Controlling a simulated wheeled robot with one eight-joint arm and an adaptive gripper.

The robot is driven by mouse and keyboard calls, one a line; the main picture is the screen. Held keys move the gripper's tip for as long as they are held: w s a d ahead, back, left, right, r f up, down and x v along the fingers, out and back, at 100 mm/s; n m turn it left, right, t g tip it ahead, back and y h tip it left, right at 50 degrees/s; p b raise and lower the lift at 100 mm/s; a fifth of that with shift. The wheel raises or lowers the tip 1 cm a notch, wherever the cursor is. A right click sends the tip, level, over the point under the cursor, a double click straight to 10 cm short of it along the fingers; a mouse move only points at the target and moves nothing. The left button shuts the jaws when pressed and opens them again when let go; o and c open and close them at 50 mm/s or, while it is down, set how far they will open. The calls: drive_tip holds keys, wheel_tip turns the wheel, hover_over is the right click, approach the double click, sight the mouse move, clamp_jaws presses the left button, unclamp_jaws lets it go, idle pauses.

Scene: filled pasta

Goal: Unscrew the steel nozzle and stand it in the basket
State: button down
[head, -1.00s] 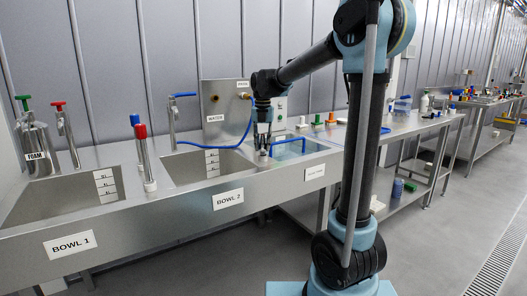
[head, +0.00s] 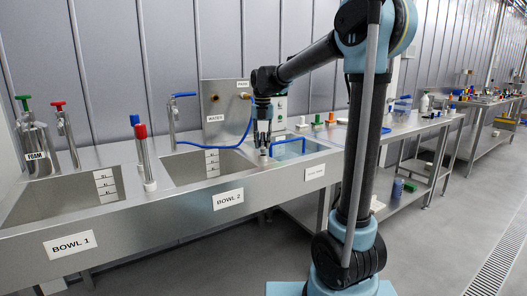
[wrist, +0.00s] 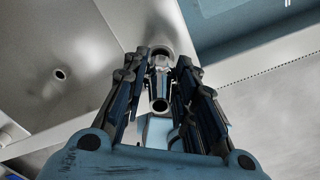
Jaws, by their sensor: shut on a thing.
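My gripper (wrist: 158,88) points down and is shut on the steel nozzle (wrist: 160,68), a short metal tube between its fingers in the wrist view. In the head view my gripper (head: 263,142) is over the strip between bowl 2 and the blue-lined basin. A small steel piece (head: 264,155) shows just below the fingertips. I cannot tell whether the nozzle is still joined to what is under it. The blue basket (head: 290,150), with a raised blue handle, appears just right of my gripper. A blue surface also shows at the top right of the wrist view (wrist: 215,22).
Bowl 2 (head: 190,165) lies left of my gripper, with a drain hole (wrist: 59,74). A blue hose (head: 228,146) runs behind it. The steel panel (head: 215,100) stands close behind my arm. Small coloured items (head: 325,120) stand on the counter to the right.

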sight(263, 133)
drive_tip(key=shift+r, duration=1.7)
